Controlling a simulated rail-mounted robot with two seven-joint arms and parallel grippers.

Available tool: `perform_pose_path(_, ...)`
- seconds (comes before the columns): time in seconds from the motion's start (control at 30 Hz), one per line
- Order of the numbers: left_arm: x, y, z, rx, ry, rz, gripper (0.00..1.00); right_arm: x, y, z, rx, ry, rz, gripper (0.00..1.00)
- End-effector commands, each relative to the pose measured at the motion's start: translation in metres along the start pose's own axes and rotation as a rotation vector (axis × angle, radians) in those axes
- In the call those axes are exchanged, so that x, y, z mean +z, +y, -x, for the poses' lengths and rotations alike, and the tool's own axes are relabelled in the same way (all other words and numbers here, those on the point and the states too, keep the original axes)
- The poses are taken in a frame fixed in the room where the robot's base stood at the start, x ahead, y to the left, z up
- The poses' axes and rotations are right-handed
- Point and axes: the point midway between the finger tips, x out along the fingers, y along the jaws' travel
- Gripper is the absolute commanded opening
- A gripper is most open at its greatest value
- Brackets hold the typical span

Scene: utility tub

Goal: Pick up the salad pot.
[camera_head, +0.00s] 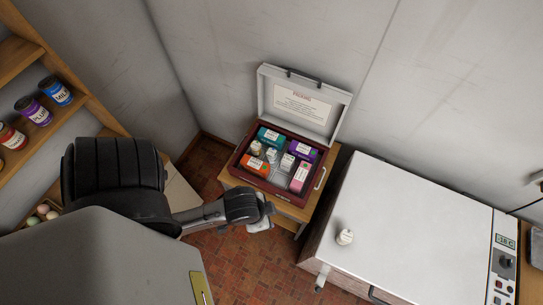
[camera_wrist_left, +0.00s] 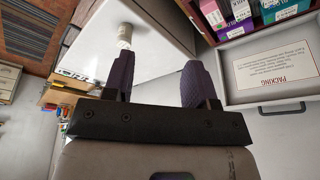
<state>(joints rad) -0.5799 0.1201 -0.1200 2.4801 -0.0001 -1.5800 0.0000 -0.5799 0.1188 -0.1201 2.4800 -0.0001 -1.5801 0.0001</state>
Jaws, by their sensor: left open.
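A small white pot (camera_head: 345,237) with a label too small to read stands upright on the white chest top (camera_head: 420,215), near its front left part. I take it for the salad pot. In the left wrist view the pot (camera_wrist_left: 124,36) shows past the tip of one finger, apart from it. My left gripper (camera_head: 262,215) is to the left of the chest, in front of the small wooden table. Its two dark fingers (camera_wrist_left: 157,68) are spread with nothing between them. My right gripper is in neither view.
An open box (camera_head: 327,144) with a raised lid holds several coloured packets and small pots on the wooden table (camera_head: 322,185). Shelves with jars (camera_head: 58,92) stand at the left. The chest top is otherwise largely clear, with a control panel (camera_head: 504,262) at its right.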

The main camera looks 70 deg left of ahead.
Motion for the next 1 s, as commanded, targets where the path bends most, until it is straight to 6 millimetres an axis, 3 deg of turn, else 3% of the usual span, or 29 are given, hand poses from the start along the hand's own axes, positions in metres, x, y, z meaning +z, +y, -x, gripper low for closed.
perform_pose_path(0.37, 0.0, 0.0, 0.0, 0.0, 0.0, 0.0, 0.87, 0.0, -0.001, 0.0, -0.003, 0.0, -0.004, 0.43)
perform_pose_path(0.67, -0.008, -0.001, -0.008, -0.004, 0.023, 0.0, 0.87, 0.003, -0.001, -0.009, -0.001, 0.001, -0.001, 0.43)
perform_pose_path(0.77, -0.03, -0.007, -0.023, -0.02, 0.088, -0.007, 0.87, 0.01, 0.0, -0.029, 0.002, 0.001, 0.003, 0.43)
perform_pose_path(1.0, -0.122, -0.053, -0.055, -0.188, 0.353, -0.177, 0.87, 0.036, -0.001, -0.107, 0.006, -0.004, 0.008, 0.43)
